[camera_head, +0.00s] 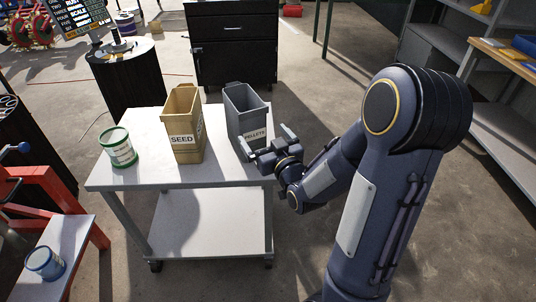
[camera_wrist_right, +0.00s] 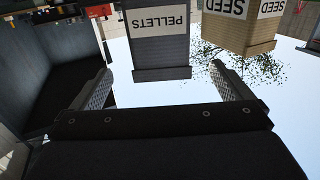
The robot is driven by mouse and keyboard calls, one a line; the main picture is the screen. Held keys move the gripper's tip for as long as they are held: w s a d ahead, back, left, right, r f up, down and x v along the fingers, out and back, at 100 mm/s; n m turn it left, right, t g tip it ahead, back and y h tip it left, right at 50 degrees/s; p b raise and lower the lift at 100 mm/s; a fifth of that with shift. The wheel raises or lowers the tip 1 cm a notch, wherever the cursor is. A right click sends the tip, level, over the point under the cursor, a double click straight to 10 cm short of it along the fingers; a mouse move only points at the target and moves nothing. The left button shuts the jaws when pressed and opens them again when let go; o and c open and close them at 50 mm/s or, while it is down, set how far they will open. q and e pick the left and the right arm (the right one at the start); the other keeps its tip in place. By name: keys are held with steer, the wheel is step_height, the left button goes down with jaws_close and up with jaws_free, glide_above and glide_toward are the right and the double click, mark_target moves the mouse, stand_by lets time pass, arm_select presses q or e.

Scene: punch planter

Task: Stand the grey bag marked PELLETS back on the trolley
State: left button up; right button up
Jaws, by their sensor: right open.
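The grey bag marked PELLETS (camera_head: 240,108) stands upright on the white trolley (camera_head: 225,172), near its right edge. In the right wrist view, which is upside down, the bag (camera_wrist_right: 158,45) shows between and beyond my fingertips. My right gripper (camera_head: 266,138) is open, just in front of the bag at its lower right, with its fingers pointing toward it. In the wrist view nothing is between the fingers (camera_wrist_right: 162,74), and a gap shows before the bag. My left gripper is not in view.
A tan SEED bag (camera_head: 184,115) stands left of the grey bag, and a green-white tin (camera_head: 118,147) is farther left on the trolley. A black cabinet (camera_head: 236,50) stands behind. The trolley's front is clear.

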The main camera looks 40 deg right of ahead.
steer(key=s+a+g+y, duration=0.2)
steer(key=s+a+g, duration=0.2)
steer(key=s, duration=0.4)
steer(key=s+a+f+g+y, duration=0.1)
steer(key=s+a+g, duration=0.3)
steer(key=s, duration=0.4)
steer(key=s+a+g+y, duration=0.3)
steer(key=s+a+g, duration=0.1)
steer(key=s, duration=0.3)
steer(key=shift+s+a+f+y, duration=0.3)
steer(key=shift+s+a, duration=0.1)
steer(key=shift+a, duration=0.45)
steer(key=shift+r, duration=0.1)
